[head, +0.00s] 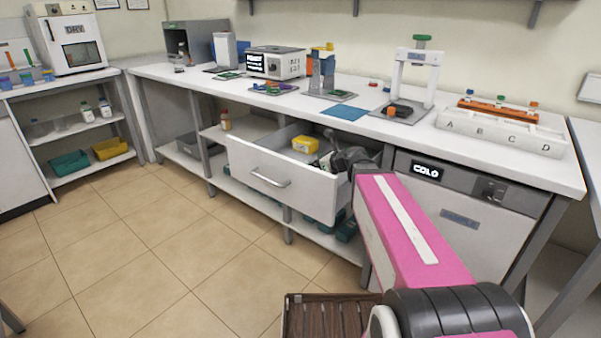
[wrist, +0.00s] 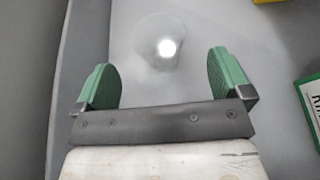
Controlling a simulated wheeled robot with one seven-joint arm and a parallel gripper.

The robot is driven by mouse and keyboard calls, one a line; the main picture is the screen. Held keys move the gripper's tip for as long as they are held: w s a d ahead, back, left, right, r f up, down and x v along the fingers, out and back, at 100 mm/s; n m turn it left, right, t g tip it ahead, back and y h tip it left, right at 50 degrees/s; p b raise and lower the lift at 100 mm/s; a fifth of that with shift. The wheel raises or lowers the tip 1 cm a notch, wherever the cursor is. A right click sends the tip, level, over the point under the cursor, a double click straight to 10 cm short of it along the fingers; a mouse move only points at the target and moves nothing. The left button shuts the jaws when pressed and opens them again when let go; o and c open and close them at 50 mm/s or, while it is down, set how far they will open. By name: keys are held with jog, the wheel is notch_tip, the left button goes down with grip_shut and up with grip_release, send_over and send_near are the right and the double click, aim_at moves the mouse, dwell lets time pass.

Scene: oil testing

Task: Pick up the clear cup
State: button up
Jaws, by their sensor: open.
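The clear cup (wrist: 148,32) shows in the wrist view as a faint, see-through round shape with a bright glint. It is inside the open drawer (head: 283,178), on the grey drawer floor. My gripper (wrist: 161,66) is open, with its two green fingers apart and the cup's near part between or just beyond them. In the head view my gripper (head: 325,160) reaches down into the drawer, and the cup cannot be made out there.
A yellow box (head: 306,144) lies in the drawer, and its edge shows at the wrist view's top right. A green and white box (wrist: 309,108) is right of the fingers. The drawer wall (wrist: 80,60) runs close on the left. The worktop (head: 355,98) above holds lab equipment.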

jog(key=shift+x, duration=2.7)
jog(key=shift+a+r, duration=0.1)
jog(key=shift+r, duration=0.1)
jog(key=c, duration=1)
